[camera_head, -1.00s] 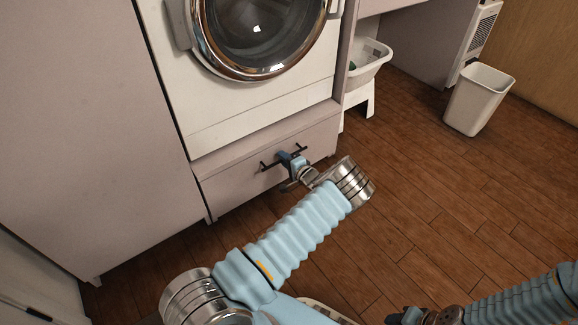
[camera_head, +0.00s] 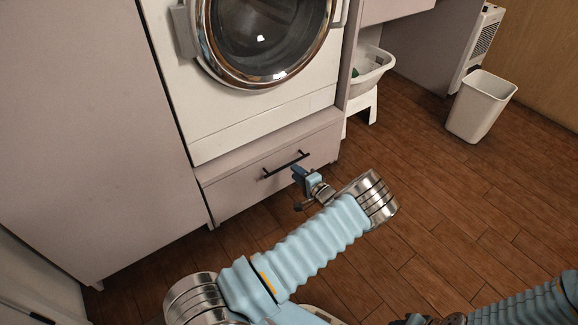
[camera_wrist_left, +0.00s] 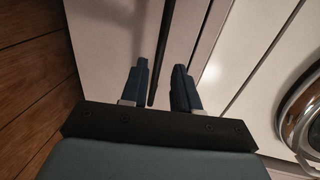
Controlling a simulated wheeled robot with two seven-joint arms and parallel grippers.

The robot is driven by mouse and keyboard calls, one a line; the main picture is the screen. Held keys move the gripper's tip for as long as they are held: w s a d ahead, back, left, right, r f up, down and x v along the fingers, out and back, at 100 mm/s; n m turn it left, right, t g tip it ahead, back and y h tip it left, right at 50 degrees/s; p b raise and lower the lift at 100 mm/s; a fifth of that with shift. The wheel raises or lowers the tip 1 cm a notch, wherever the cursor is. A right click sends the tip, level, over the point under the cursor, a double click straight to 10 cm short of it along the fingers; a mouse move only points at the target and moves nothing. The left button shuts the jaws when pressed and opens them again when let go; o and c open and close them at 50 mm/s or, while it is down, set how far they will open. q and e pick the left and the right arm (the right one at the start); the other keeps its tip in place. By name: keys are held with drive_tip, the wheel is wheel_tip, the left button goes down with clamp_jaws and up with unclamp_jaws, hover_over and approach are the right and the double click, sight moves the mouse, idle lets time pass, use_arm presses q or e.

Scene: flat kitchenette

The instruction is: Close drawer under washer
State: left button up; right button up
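The drawer (camera_head: 252,187) under the washer (camera_head: 262,115) has a grey front with a black bar handle (camera_head: 286,165). A strip of its top shows below the washer, so the front appears to stand out slightly. My left gripper (camera_head: 297,178) is just in front of the handle, apart from it in the head view. In the left wrist view its fingers (camera_wrist_left: 160,88) are spread, with the dark handle (camera_wrist_left: 161,50) seen between them and the drawer front (camera_wrist_left: 108,40) beyond. My right gripper (camera_head: 418,319) is mostly cut off at the bottom edge.
A tall grey cabinet (camera_head: 90,120) stands left of the washer. A white basket (camera_head: 372,72) on a white stool (camera_head: 362,113) and a white bin (camera_head: 480,107) stand to the right. The wooden floor (camera_head: 420,190) before the drawer is clear.

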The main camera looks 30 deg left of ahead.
use_arm(q)
drive_tip(key=v, duration=0.6)
drive_tip(key=shift+d, duration=0.3)
drive_tip(key=shift+s, duration=0.1)
drive_tip(key=s+d+f+n+g+h+p, duration=0.15)
drive_tip(key=s+f+g+h, duration=0.3)
drive_tip(key=s, duration=0.55)
drive_tip(key=s+f+n+g+h+p, duration=0.1)
drive_tip(key=s+f+g+h+p, duration=0.3)
drive_tip(key=s, duration=0.6)
drive_tip(key=s+d+r+n+h+p, duration=0.1)
drive_tip(key=s+d+r+h, duration=0.3)
drive_tip(key=d, duration=0.4)
drive_tip(key=s+d+r+n+h+p, duration=0.25)
drive_tip(key=s+d+h, duration=0.2)
drive_tip(key=d, duration=0.25)
wheel_tip(320, 180, up, 6)
drive_tip(key=w+d+t+h, duration=0.1)
drive_tip(key=t, duration=0.2)
drive_tip(key=shift+w+d+f+h, duration=0.2)
drive_tip(key=shift+w+d+h, duration=0.2)
